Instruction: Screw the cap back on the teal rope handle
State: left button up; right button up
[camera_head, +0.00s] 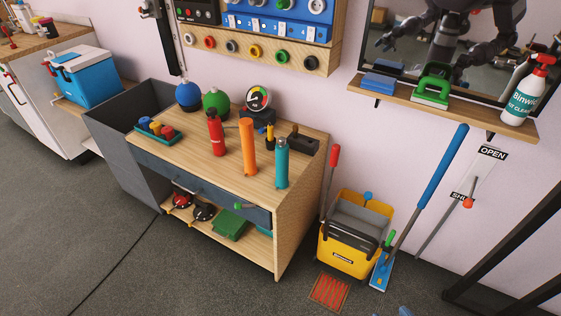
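A teal upright cylinder (281,165), which looks like the teal rope handle, stands at the front right of the wooden workbench top (225,178). Its top end looks darker, but it is too small to tell whether that is a cap. Neither of my grippers shows directly; only a dark reflection of my upper body and arms appears in the mirror at the top right.
An orange cylinder (248,150) and a red bottle (215,135) stand left of the teal one. A gauge (257,99) and a dark block (302,142) are behind. A yellow mop bucket (343,262) and blue-handled mop (442,168) stand right of the bench.

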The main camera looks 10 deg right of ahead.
aim_at(282, 181)
jog(key=i+j, duration=0.15)
jog(key=j, duration=0.2)
jog(key=i+j+z, duration=0.1)
jog(key=j, duration=0.25)
jog(key=i+j, duration=0.15)
jog(key=j, duration=0.2)
jog(key=i+j+z, duration=0.1)
jog(key=j, duration=0.25)
jog(key=i+l+u, duration=0.1)
jog(key=u, duration=0.2)
jog(key=l+u, duration=0.25)
jog(key=i, duration=0.05)
